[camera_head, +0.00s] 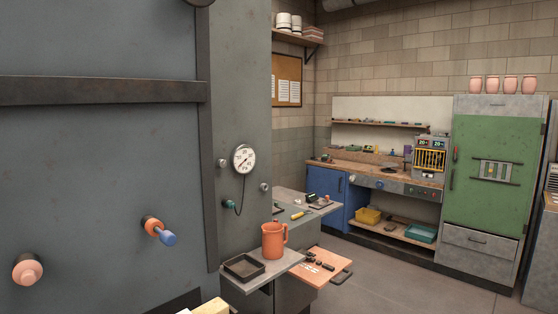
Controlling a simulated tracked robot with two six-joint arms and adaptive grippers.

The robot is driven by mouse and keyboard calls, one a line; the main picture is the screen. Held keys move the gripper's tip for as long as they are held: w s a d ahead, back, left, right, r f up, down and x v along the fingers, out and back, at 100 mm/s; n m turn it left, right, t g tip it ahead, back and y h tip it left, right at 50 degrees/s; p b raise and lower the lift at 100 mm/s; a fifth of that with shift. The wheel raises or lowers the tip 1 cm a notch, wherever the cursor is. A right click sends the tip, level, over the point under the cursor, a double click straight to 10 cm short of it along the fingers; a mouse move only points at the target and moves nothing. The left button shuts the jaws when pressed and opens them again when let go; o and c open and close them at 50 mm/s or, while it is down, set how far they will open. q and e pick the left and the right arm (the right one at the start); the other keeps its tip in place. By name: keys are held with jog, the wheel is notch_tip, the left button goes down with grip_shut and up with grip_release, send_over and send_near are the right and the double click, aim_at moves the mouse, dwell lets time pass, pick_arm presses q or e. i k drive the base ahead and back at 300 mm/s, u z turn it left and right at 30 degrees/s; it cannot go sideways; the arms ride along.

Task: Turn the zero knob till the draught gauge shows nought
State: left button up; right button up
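The round white draught gauge (244,158) is mounted on the grey-green panel in the middle of the view. Its dark needle is visible, but the figures are too small to read, so I cannot tell the value. A pale round knob (222,163) sits just left of the gauge, and another pale knob (265,186) sits lower right of it. A small teal piece (229,204) on a dark fitting is below the gauge, with a thin dark line running up towards the gauge. I cannot tell which one is the zero knob. Neither of my grippers shows.
A large grey door with a blue-tipped handle (160,232) and a pink knob (28,269) fills the left. Below the gauge, an orange mug (273,240) and a dark tray (244,267) stand on a small shelf. Open floor (400,280) lies at right, before the workbench and green cabinet (489,165).

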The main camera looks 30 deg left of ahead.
aim_at(221, 163)
jog(key=u, duration=0.2)
jog(key=i, duration=1.2)
jog(key=u, duration=0.7)
jog(key=k, duration=0.7)
jog(key=u, duration=0.2)
jog(key=i, duration=0.8)
jog(key=z, duration=0.05)
